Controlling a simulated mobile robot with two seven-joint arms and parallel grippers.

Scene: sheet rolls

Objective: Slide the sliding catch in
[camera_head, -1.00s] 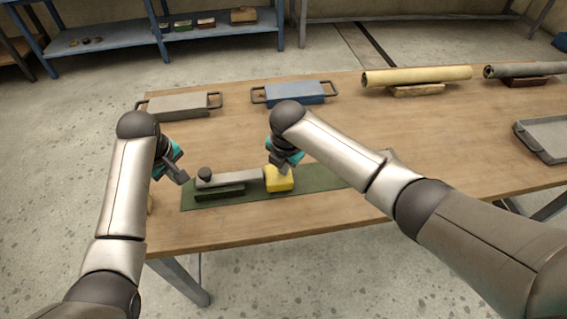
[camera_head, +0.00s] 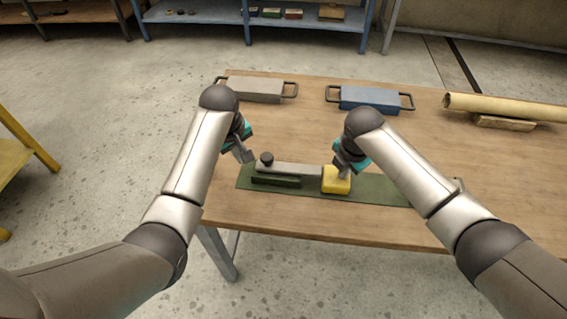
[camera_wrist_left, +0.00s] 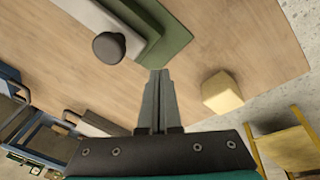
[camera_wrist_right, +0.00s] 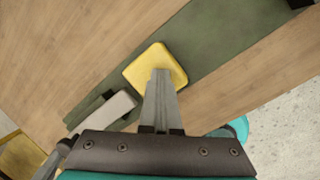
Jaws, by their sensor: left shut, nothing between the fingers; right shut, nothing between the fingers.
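The sliding catch lies on a green base plate (camera_head: 385,190) near the table's front edge. Its grey bar (camera_head: 305,169) has a dark round knob (camera_head: 266,158) at the left end and runs along a dark green guide (camera_head: 275,180). The bar's right end is at a yellow block (camera_head: 336,184); I cannot tell whether it touches. My left gripper (camera_head: 248,157) is shut and empty just left of the knob, apart from it in the left wrist view (camera_wrist_left: 158,72). My right gripper (camera_head: 345,173) is shut and empty at the yellow block, its tips overlapping it in the right wrist view (camera_wrist_right: 160,72).
A grey box (camera_head: 255,90) and a blue box (camera_head: 370,98) with handles stand at the back. A yellow roll (camera_head: 500,106) lies on a wooden cradle (camera_head: 505,122). Another yellow block (camera_wrist_left: 222,93) sits near the table edge. Bare wood lies behind the plate.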

